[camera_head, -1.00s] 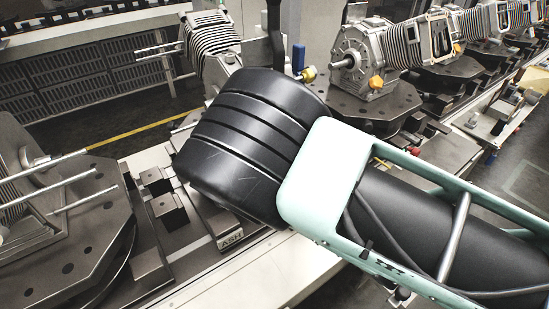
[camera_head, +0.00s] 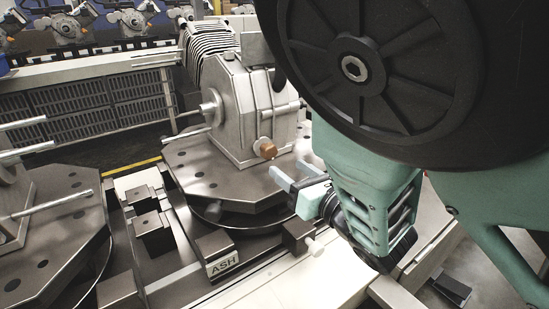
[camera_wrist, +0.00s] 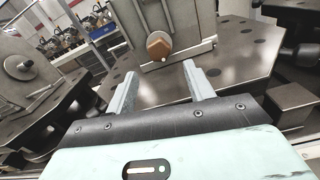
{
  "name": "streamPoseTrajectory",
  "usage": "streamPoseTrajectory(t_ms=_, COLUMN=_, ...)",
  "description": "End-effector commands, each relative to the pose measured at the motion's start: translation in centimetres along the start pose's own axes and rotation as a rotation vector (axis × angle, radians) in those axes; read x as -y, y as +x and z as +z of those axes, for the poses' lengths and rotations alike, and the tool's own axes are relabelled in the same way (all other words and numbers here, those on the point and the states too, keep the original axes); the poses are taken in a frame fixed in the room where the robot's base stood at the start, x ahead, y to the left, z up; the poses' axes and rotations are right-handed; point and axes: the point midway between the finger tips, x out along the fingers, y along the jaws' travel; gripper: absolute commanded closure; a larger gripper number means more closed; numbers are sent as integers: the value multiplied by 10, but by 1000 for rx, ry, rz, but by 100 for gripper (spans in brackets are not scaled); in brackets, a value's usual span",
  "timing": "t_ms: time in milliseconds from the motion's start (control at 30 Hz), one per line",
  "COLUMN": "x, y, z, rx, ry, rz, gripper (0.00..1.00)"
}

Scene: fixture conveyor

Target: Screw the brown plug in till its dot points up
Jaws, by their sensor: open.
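The brown hex-headed plug (camera_head: 267,149) sits in the lower front of a grey gear housing (camera_head: 243,110) on a dark fixture plate. The plug also shows in the wrist view (camera_wrist: 158,46), at the top, just beyond the fingertips. A small pale dot shows at its lower edge there; I cannot tell for certain that it is the plug's mark. How deep the plug sits is unclear. My gripper (camera_head: 290,175) is open and empty, its two fingers (camera_wrist: 161,77) pointing at the plug, with a gap between. The plug lies roughly midway between the fingers in the wrist view.
The plug's fixture plate (camera_head: 215,180) spreads under the housing. An "ASH" label (camera_head: 222,263) marks the conveyor block in front. Another fixture plate (camera_head: 65,240) with rods stands at the left. My arm hides the right side.

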Motion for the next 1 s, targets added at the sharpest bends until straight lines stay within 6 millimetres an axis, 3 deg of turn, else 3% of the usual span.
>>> streamPoseTrajectory(t_ms=333, x=0, y=50, z=1, rx=1, ry=-1, rz=0, gripper=47)
streamPoseTrajectory(t_ms=767, x=0, y=60, z=0, rx=0, ry=0, rz=0, gripper=47)
streamPoseTrajectory(t_ms=933, x=0, y=60, z=0, rx=0, ry=0, rz=0, gripper=89)
streamPoseTrajectory(t_ms=1000, x=0, y=60, z=0, rx=0, ry=0, rz=0, gripper=92)
